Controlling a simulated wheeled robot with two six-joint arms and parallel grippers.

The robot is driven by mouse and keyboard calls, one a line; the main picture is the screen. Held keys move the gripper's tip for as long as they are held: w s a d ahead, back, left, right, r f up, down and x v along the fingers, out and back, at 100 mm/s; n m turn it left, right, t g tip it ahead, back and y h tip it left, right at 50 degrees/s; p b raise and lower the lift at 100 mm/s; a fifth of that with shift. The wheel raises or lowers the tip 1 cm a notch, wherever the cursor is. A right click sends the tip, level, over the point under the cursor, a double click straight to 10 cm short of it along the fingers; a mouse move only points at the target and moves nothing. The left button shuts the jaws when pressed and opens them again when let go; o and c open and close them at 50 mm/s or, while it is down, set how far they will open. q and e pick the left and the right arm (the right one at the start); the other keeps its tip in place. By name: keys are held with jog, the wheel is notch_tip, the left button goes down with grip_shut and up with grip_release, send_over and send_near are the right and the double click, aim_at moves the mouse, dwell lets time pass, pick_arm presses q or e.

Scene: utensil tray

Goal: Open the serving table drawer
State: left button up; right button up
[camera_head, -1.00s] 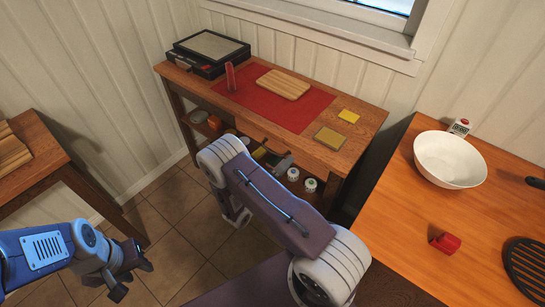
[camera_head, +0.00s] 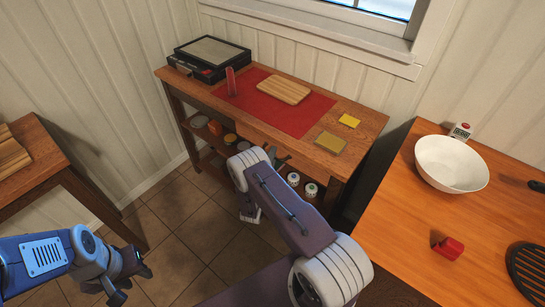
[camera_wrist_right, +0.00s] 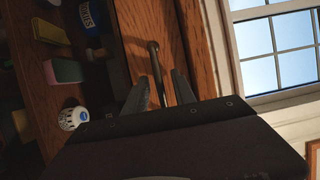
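The serving table (camera_head: 362,132) stands against the wall, with a wooden top. Its drawer front (camera_head: 262,131) is just under the top edge and looks closed. In the right wrist view the drawer front (camera_wrist_right: 148,22) carries a metal bar handle (camera_wrist_right: 155,68). My right gripper (camera_wrist_right: 160,92) is open, with its fingers on either side of the handle's near end; I cannot tell whether they touch it. My left gripper (camera_head: 134,284) is open and empty, low over the floor.
A red runner (camera_head: 270,107), cutting board (camera_head: 284,86) and black case (camera_head: 209,53) are on the serving table. Jars (camera_head: 293,179) and other items are on its shelf. A counter with a white bowl (camera_head: 451,163) is at right. Open floor lies in front.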

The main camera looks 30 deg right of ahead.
grip_shut()
dwell(1.4)
